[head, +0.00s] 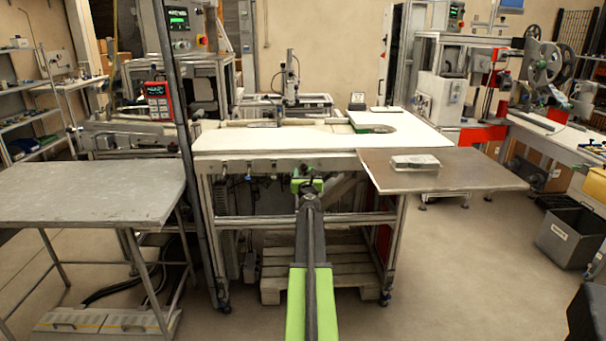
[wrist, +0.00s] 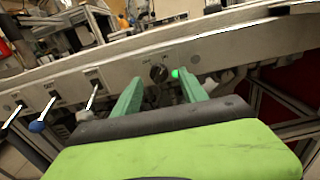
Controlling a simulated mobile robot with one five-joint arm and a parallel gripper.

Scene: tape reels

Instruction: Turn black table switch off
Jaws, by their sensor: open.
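The black switch (wrist: 158,73) is a round knob on the light front rail of the white-topped table. In the wrist view it sits between and beyond the two green fingertips of my gripper (wrist: 161,79). The fingers are apart, with nothing held, and I cannot tell whether they touch the knob. A green light (wrist: 176,73) glows just right of the knob. Small labels above the knob are too blurred to read. In the head view my gripper (head: 308,185) is at the table's front edge and hides the switch.
Levers with blue (wrist: 37,127) and grey (wrist: 84,116) ends stick out of the rail left of the fingers. The white tabletop (head: 250,142) lies above. A grey table (head: 90,190) stands left, and a brown board (head: 470,172) juts out right. Floor is open at front right.

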